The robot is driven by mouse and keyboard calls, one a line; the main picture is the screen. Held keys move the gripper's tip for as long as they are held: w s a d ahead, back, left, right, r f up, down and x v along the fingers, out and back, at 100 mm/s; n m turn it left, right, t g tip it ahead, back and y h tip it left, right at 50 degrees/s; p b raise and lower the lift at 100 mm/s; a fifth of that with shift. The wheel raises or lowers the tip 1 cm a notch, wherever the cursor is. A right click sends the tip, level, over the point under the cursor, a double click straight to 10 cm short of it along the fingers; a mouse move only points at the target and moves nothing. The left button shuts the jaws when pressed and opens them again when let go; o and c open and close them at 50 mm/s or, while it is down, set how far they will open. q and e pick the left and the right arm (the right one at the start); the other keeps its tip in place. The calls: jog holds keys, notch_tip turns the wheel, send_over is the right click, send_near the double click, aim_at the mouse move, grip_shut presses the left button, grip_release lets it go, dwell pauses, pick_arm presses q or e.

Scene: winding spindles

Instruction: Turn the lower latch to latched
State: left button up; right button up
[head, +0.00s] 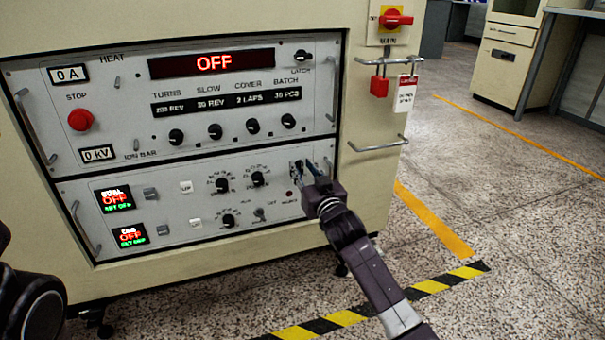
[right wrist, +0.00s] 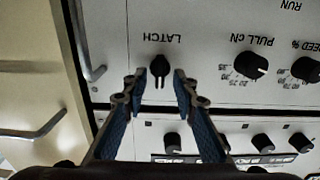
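The lower latch is a small black knob (right wrist: 160,66) on the light panel, under an upside-down "LATCH" label in the right wrist view. A narrow part of it points down in that picture. My right gripper (right wrist: 159,84) is open, with one blue-padded finger on each side of the knob's lower end. Gaps show between the fingertips and the knob; I cannot tell how deep they reach. In the head view, my right gripper (head: 309,168) is at the right end of the lower panel and largely hides the latch. My left gripper is not in view.
The upper panel has its own latch knob (head: 302,56). Metal handles (head: 335,90) flank the panels. A rail (head: 378,144) sticks out at the cabinet's right, below a red padlock (head: 379,85) and tag (head: 405,93). Open floor lies right of the cabinet.

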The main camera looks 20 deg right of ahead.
jog(key=shift+w, duration=0.3)
jog(key=shift+c, duration=0.3)
grip_shut()
